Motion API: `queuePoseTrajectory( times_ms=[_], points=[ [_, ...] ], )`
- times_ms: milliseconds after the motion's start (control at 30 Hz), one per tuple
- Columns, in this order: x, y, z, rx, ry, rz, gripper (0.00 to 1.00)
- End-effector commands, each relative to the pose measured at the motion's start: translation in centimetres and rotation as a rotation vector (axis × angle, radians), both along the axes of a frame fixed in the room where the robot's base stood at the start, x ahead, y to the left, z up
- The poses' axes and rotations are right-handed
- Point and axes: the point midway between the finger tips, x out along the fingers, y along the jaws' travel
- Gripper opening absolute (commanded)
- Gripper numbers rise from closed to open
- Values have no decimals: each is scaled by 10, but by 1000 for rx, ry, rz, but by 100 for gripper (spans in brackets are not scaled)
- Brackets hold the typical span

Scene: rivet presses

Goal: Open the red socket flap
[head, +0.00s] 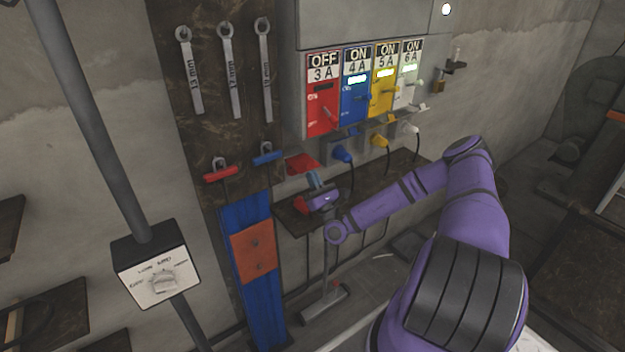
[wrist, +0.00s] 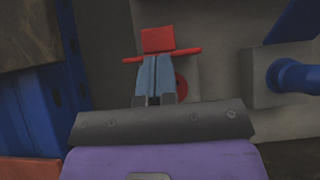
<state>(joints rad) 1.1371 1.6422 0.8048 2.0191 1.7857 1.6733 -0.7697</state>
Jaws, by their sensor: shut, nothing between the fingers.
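The red socket flap (head: 302,163) sticks out from the wall below the red 3 A panel in the head view. In the wrist view the flap (wrist: 158,40) is a red square with a thin red crossbar, above a grey socket box with a round red socket face (wrist: 181,86) partly showing. My gripper (head: 312,176) is in front of the socket, just below the flap. In the wrist view the shut gripper fingers (wrist: 157,60) point up at the flap and overlap the crossbar. Whether they touch it I cannot tell. Nothing is held. The fingers hide part of the socket.
The red panel (head: 322,108) reads OFF; the blue, yellow and white panels beside it read ON. A blue plug (head: 342,153) and a yellow plug (head: 379,140) sit to the right. A blue post (head: 240,290) stands to the left, and a dark shelf lies below.

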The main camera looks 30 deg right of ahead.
Motion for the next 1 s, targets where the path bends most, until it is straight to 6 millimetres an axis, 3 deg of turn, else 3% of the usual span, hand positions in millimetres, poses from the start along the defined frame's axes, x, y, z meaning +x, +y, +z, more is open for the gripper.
queuePoseTrajectory(
  times_ms=[367, 700, 1000],
  points=[
    [-2, 0, 11, -4, 89, 2, 0],
    [-3, 0, 35, -14, 300, 2, 0],
    [0, 1, 51, -11, 293, 2, 0]
  ],
)
